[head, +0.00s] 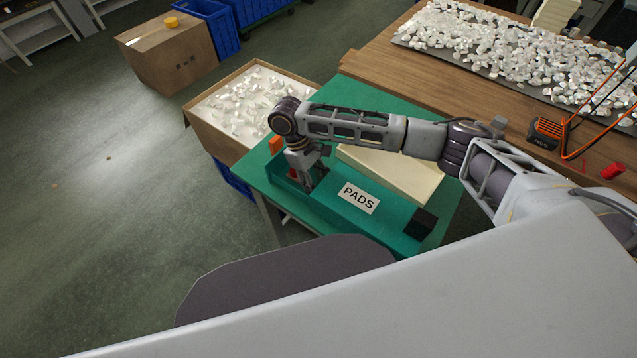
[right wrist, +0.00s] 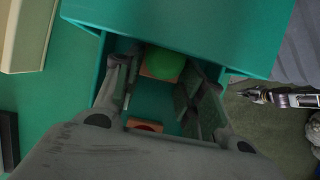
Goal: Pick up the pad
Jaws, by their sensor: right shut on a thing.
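The teal box labelled PADS (head: 335,208) sits on the green table. My right gripper (head: 312,183) reaches down into its open left part. In the right wrist view, the right gripper (right wrist: 160,75) has its fingers on both sides of a green pad (right wrist: 166,64) with a wooden base, and is shut on it inside the box. A red pad (right wrist: 145,126) lies nearer the palm, partly hidden by the gripper. My left gripper (right wrist: 265,96) shows small at the right of the wrist view, over the floor; its opening is too small to judge.
A cream block (head: 395,170) lies behind the box and a black block (head: 424,222) is at its right end. A carton of white pieces (head: 240,105) stands beyond the green table (head: 340,98). A wooden table (head: 430,80) is at the back right. Open floor lies left.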

